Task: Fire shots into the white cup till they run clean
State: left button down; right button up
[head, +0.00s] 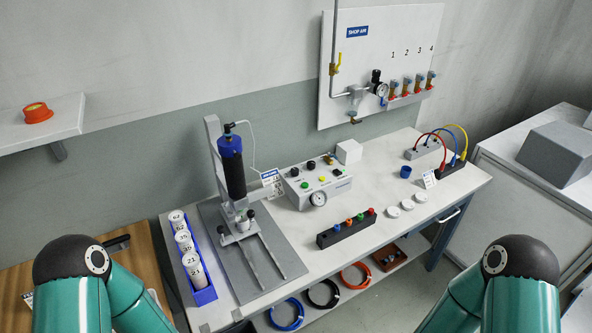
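A dark barrel with a blue cap (232,165) stands upright on a grey stand (212,150), with a tube at its top. A small light fixture (238,230) sits below it; a cup there cannot be made out. A control box (315,183) with coloured buttons and a gauge stands to its right. My teal arms show at both lower corners; neither gripper shows.
A blue rack (203,294) of numbered white containers stands at the bench's left end. A black strip (346,230) with coloured tops lies at the front. Coloured hoses (286,314) lie below. A shop-air panel (375,60) hangs on the wall.

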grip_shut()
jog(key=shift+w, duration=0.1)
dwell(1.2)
